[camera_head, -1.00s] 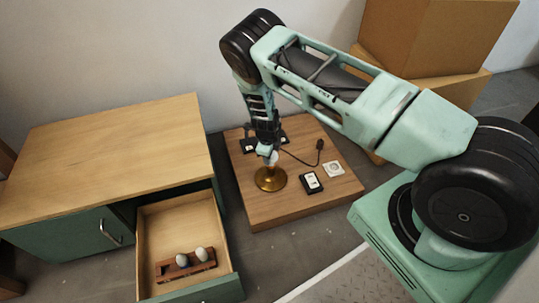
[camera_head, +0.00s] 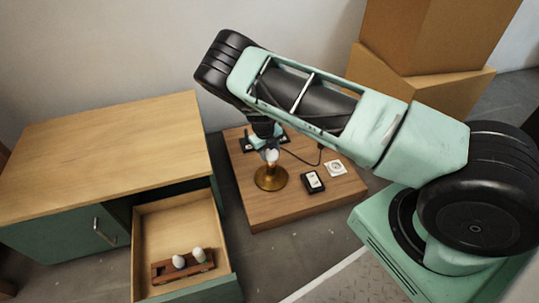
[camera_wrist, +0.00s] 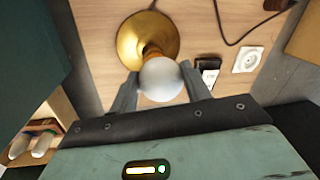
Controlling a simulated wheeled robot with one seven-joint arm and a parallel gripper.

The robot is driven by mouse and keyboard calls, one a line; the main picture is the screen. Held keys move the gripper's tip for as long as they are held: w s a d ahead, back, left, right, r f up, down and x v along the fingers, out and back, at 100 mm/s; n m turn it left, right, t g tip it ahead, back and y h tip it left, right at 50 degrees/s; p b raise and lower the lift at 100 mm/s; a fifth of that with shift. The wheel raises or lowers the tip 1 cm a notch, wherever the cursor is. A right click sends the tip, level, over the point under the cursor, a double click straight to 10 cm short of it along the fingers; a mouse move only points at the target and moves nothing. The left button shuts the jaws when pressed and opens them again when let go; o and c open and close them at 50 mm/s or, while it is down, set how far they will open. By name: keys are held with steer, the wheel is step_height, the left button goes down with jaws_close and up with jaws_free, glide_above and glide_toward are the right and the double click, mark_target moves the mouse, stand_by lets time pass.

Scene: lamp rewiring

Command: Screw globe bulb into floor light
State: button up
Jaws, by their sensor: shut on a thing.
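The globe bulb (camera_wrist: 161,80) is white and round and sits between the two fingers of my gripper (camera_wrist: 160,88) in the wrist view. My gripper is shut on it. The floor light (camera_wrist: 141,42) has a round brass base and short stem, directly beyond the bulb. In the head view the brass base (camera_head: 270,179) stands on the wooden platform, with the bulb (camera_head: 271,155) above it and my gripper (camera_head: 268,147) around the bulb. The bulb hides the top of the stem, so I cannot tell if it is seated in the socket.
A low wooden platform (camera_head: 290,211) carries a black switch (camera_head: 313,182), a white socket plate (camera_head: 336,168) and a dark cable. An open drawer (camera_head: 150,225) at left holds a wooden rack (camera_head: 163,273) with two bulbs. Cardboard boxes (camera_head: 430,95) stand behind at right.

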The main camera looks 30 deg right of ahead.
steer(key=shift+d+m, duration=0.1)
steer(key=shift+m, duration=0.8)
steer(key=o, duration=1.1)
